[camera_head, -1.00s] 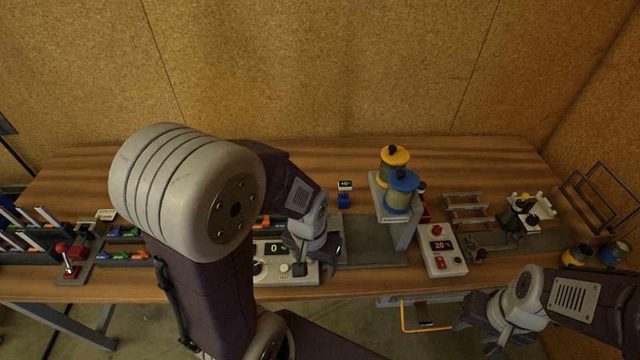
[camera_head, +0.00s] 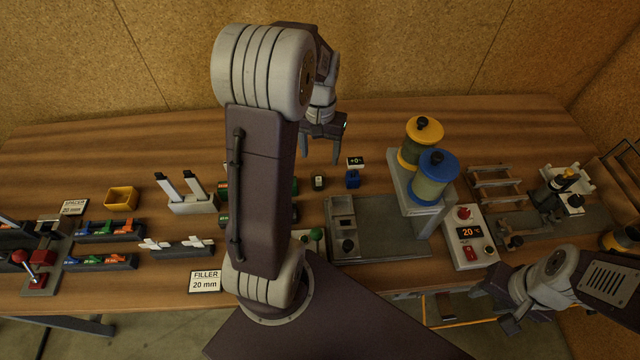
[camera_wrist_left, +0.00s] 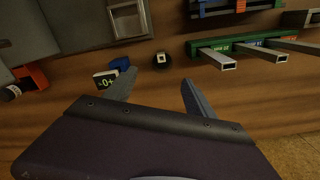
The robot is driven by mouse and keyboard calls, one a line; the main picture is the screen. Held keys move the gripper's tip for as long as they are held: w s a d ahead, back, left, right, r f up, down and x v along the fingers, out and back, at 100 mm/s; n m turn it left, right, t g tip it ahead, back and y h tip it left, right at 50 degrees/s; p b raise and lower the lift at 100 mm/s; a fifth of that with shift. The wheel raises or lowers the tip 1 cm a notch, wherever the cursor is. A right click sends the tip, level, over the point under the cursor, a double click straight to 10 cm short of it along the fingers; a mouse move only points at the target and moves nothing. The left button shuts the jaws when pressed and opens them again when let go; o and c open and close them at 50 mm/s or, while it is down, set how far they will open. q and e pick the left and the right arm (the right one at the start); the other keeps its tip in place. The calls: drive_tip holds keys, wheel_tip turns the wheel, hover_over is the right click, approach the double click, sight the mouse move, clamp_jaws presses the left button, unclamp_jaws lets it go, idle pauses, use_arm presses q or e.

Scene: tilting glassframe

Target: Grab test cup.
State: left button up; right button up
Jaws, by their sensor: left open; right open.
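My right gripper (camera_head: 498,302) is open and empty at the front right, by the table edge.
A blue piece with a small display (camera_head: 353,179) stands close by. A stand holds a yellow-topped container (camera_head: 419,143) and a blue-topped container (camera_head: 434,176). A control box (camera_head: 467,240) reads 20. A yellow tray (camera_head: 121,198) sits left.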

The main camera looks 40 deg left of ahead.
sight(318, 174)
use_arm(q)
drive_tip(key=f, duration=0.9)
drive_tip(key=shift+s+a+f, duration=0.1)
drive_tip(key=shift+s+a, duration=0.05)
drive_tip(key=shift+s, duration=0.05)
clamp_jaws()
